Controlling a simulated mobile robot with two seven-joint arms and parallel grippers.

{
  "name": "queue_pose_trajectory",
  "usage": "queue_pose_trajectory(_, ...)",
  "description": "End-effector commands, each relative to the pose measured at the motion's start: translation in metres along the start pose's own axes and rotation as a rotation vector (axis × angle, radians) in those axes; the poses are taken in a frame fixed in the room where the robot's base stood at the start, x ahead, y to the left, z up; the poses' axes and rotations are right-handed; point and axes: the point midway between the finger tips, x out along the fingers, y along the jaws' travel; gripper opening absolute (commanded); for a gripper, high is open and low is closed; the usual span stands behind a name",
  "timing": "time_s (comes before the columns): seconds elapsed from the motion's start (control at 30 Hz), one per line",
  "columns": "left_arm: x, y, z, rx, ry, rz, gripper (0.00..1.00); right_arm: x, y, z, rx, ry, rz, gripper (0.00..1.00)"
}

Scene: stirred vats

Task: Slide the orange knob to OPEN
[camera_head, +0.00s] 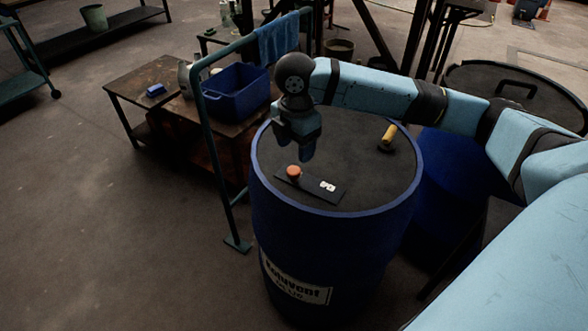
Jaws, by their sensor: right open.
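The orange knob (293,172) sits near the left end of a dark plate (315,189) on the lid of a blue drum (330,240). A white marking (327,186) shows toward the plate's right end; it is too small to read. My right gripper (308,155) hangs pointing down, just above and slightly behind the knob. It is open and empty, and looks apart from the knob. My left gripper is not in view.
A yellow handle-like piece (388,137) stands on the lid at the right. A green metal rail (212,150) with a blue cloth (278,40) rises at the drum's left. A blue bin (238,95) sits on a table behind it. Floor at left is clear.

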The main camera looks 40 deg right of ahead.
Motion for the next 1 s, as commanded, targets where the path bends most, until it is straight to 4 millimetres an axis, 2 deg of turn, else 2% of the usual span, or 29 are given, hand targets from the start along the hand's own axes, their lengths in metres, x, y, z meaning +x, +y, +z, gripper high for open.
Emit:
queue_pose_trajectory(0.03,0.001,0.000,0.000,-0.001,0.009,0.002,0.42,0.014,-0.001,0.000,0.000,-0.001,-0.002,0.60)
queue_pose_trajectory(0.1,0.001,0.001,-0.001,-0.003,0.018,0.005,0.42,0.028,-0.001,0.000,0.000,0.000,-0.003,0.60)
queue_pose_trajectory(0.3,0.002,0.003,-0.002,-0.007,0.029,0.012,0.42,0.055,0.000,0.000,0.000,0.000,-0.001,0.60)
queue_pose_trajectory(0.47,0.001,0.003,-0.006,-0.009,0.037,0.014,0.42,0.064,0.000,0.000,-0.001,0.000,0.001,0.60)
queue_pose_trajectory(0.73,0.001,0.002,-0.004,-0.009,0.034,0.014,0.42,0.065,0.000,0.000,-0.001,0.000,0.002,0.60)
queue_pose_trajectory(0.77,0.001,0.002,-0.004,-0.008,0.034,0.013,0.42,0.065,0.000,0.000,-0.001,0.000,0.002,0.58)
queue_pose_trajectory(1.0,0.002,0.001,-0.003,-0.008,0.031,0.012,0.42,0.065,0.000,0.000,-0.001,0.000,0.002,0.03)
